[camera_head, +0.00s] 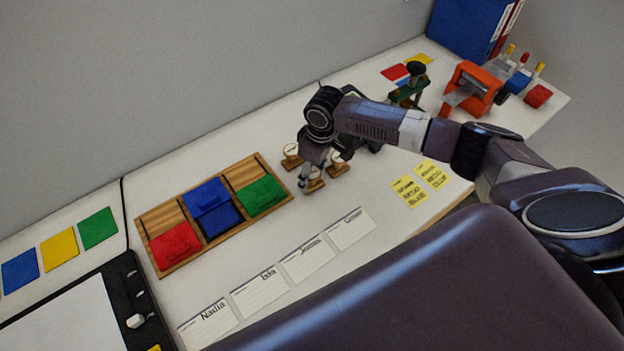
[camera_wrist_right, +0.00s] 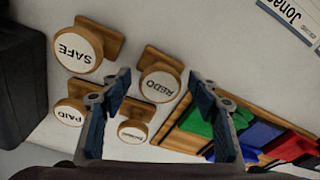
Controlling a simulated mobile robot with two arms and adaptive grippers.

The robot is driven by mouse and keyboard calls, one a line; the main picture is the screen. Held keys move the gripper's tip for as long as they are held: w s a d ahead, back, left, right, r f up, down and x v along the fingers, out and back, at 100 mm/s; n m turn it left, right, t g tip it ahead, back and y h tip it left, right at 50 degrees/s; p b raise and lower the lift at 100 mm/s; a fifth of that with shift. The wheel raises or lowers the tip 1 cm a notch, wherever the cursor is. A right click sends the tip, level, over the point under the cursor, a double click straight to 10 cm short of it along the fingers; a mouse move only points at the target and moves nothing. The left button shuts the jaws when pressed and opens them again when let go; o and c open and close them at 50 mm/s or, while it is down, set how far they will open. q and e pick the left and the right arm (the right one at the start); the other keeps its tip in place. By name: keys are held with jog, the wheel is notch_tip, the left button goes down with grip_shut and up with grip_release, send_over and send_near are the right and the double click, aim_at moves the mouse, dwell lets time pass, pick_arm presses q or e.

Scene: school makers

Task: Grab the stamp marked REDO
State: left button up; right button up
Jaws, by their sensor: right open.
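The REDO stamp (camera_wrist_right: 160,84) has a round white face with dark letters on a wooden body. In the right wrist view it lies in line with the gap between the fingertips of my right gripper (camera_wrist_right: 158,82). The gripper is open, with nothing gripped; I cannot tell how far it is above the stamp. In the head view the right gripper (camera_head: 304,176) is over the stamps and partly hides them. The stamp at its lower side (camera_head: 314,181) seems to be REDO, but its letters are unreadable there. My left gripper is out of view.
SAFE (camera_wrist_right: 79,49), PAID (camera_wrist_right: 70,114) and a small-lettered stamp (camera_wrist_right: 133,131) stand close around. A wooden tray (camera_head: 166,224) with coloured blocks is to the left. Name cards (camera_head: 307,260) and yellow notes (camera_head: 410,190) lie in front. A dark object (camera_wrist_right: 20,85) borders the stamps.

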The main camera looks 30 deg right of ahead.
jog(key=c, duration=1.3)
jog(key=shift+r, duration=0.1)
